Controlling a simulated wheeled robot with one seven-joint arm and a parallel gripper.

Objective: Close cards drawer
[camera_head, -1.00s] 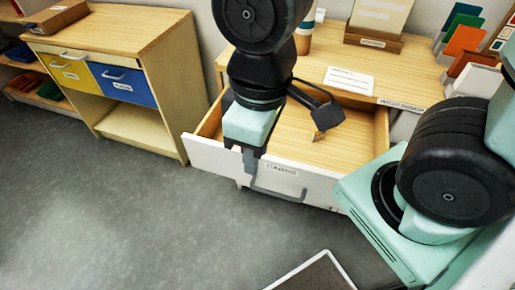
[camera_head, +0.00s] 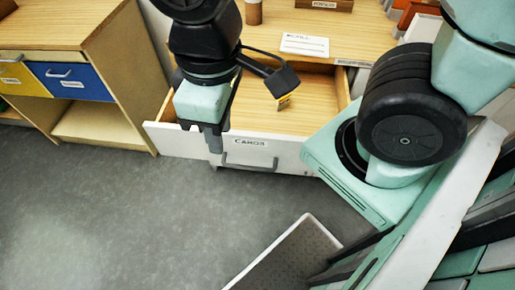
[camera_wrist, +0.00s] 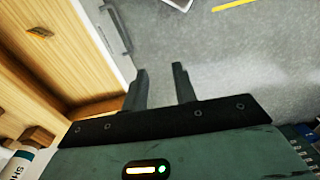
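The cards drawer (camera_head: 178,142) is pulled open from the wooden desk; its white front bears a CARDS label and a grey bar handle (camera_head: 248,166). The handle also shows at the upper left of the wrist view (camera_wrist: 115,32). My gripper (camera_head: 214,144) points down at the drawer front, left of the handle in the head view. In the wrist view my fingers (camera_wrist: 162,88) are apart with only floor between them, and the left finger is close to the drawer front. I cannot tell whether it touches. A small brown piece (camera_wrist: 40,32) is in the drawer.
A wooden cabinet (camera_head: 105,125) with yellow and blue drawers stands at the left. A white card (camera_head: 305,45) lies on the desk (camera_head: 350,25). A white-rimmed grey panel (camera_head: 285,255) is at the lower middle. Grey floor (camera_head: 110,220) in front of the drawer is clear.

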